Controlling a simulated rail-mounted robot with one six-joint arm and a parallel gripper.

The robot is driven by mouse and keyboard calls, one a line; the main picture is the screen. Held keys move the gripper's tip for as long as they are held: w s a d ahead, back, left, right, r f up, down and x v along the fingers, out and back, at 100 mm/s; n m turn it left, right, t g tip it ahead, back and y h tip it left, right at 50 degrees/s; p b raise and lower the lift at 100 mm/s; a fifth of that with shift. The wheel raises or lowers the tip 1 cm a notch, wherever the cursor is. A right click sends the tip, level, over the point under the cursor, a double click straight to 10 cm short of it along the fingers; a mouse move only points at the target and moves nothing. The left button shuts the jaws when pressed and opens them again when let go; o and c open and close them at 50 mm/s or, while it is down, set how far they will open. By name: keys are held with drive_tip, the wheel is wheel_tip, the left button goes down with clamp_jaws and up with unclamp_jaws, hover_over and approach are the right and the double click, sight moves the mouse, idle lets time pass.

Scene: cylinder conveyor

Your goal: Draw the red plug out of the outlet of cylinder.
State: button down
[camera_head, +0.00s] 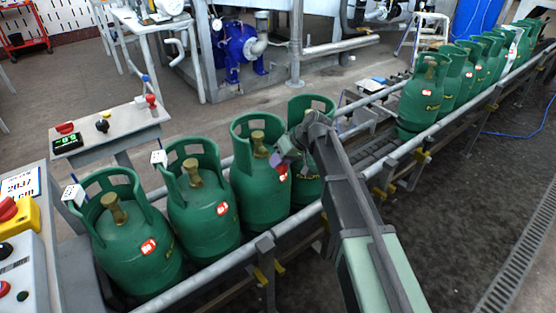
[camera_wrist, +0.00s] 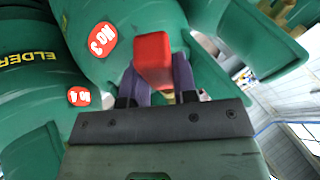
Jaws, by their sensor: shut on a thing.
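The red plug (camera_wrist: 152,60) is a small red block held between the purple fingers of my gripper (camera_wrist: 160,80) in the wrist view. In the head view my gripper (camera_head: 284,160) is beside the upper part of the third green cylinder (camera_head: 262,190) from the left, near its brass valve (camera_head: 258,143). A bit of red shows just below the fingers there. My gripper is shut on the plug. The outlet is not visible, so I cannot tell whether the plug is in it or apart from it. A green cylinder body (camera_wrist: 115,25) fills the background in the wrist view.
A fourth cylinder (camera_head: 308,108) stands behind my arm, partly hidden. Two more cylinders stand at the left, and several stand farther right along the conveyor. A grey guard rail (camera_head: 195,280) runs along the near side. A control stand (camera_head: 108,128) is at the left.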

drive_tip(key=shift+r+p, duration=3.75)
